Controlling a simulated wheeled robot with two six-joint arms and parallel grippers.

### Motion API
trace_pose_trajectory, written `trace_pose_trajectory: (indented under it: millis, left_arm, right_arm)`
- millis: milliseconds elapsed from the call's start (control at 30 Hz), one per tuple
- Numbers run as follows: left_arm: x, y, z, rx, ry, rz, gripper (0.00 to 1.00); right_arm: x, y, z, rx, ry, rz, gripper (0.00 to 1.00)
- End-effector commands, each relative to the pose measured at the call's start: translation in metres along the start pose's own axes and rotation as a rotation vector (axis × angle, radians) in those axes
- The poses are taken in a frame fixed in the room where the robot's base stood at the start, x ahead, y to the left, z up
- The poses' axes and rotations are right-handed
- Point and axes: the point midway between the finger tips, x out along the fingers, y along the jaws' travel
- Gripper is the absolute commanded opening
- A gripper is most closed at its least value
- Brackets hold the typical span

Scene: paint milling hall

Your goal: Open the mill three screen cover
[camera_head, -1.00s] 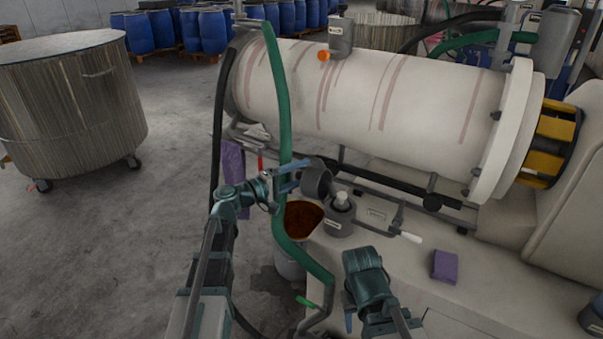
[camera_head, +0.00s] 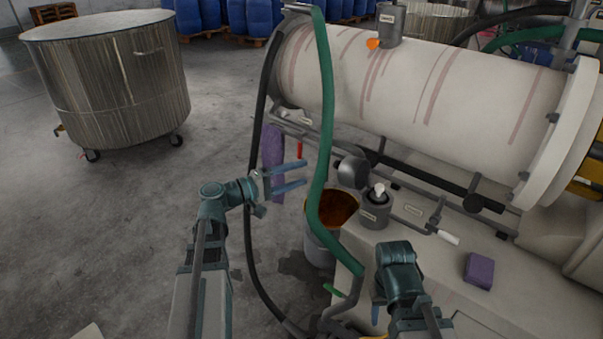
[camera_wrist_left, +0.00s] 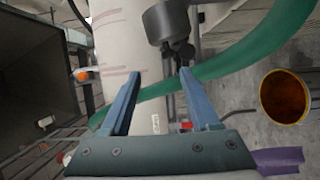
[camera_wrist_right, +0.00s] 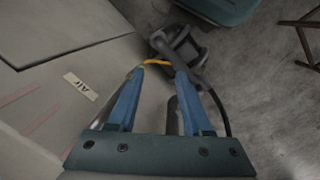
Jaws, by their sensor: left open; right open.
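The mill is a long cream drum (camera_head: 430,85) with reddish streaks. Below its near side is a dark grey round fitting (camera_head: 352,172), which also shows in the left wrist view (camera_wrist_left: 165,22); no readable label identifies it as the screen cover. My left gripper (camera_head: 305,174) is open and empty, left of this fitting, with the green hose (camera_head: 326,100) between them in the head view. In the left wrist view its fingers (camera_wrist_left: 158,72) point toward the fitting, apart from it. My right gripper (camera_wrist_right: 159,71) is open and empty, pointing down; its fingers are mostly hidden in the head view.
A bucket of reddish-brown liquid (camera_head: 322,245) stands below the fitting, beside a grey labelled pot (camera_head: 373,212). A purple block (camera_head: 479,271) lies on the cream base. A black hose (camera_head: 256,110) hangs left. A large wheeled vat (camera_head: 110,85) stands on open floor.

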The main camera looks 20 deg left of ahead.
Motion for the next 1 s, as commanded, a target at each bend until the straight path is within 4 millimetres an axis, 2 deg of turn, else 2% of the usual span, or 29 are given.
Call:
trace_pose_trajectory:
  millis: [300,367,433,467,567,700,833,900,1000]
  left_arm:
    - [0.001,0.0,0.001,0.001,-0.001,-0.002,0.63]
    - [0.004,-0.003,0.005,0.005,-0.013,-0.015,0.63]
    - [0.014,-0.013,0.019,0.02,-0.049,-0.058,0.63]
    - [0.02,-0.019,0.029,0.03,-0.073,-0.087,0.63]
    - [0.043,-0.051,0.075,0.086,-0.192,-0.233,0.63]
    - [0.062,-0.112,0.156,0.218,-0.415,-0.518,0.63]
    - [0.052,-0.161,0.215,0.369,-0.605,-0.79,0.63]
    - [0.041,-0.18,0.236,0.452,-0.686,-0.924,0.63]
    - [0.024,-0.198,0.254,0.562,-0.77,-1.085,0.63]
  right_arm:
    - [0.0,0.0,0.0,0.0,0.0,0.0,0.5]
    - [0.0,0.0,0.0,0.0,0.0,0.0,0.5]
    - [0.0,0.0,0.0,0.0,0.0,0.0,0.5]
    - [0.0,0.0,0.0,0.0,0.0,0.0,0.5]
    - [0.0,0.0,0.0,0.0,0.0,0.0,0.5]
    - [0.0,0.0,0.0,0.0,0.0,0.0,0.5]
    - [0.0,0.0,0.0,0.0,0.0,0.0,0.5]
    - [0.0,0.0,0.0,0.0,0.0,0.0,0.5]
    - [0.0,0.0,0.0,0.0,0.0,0.0,0.5]
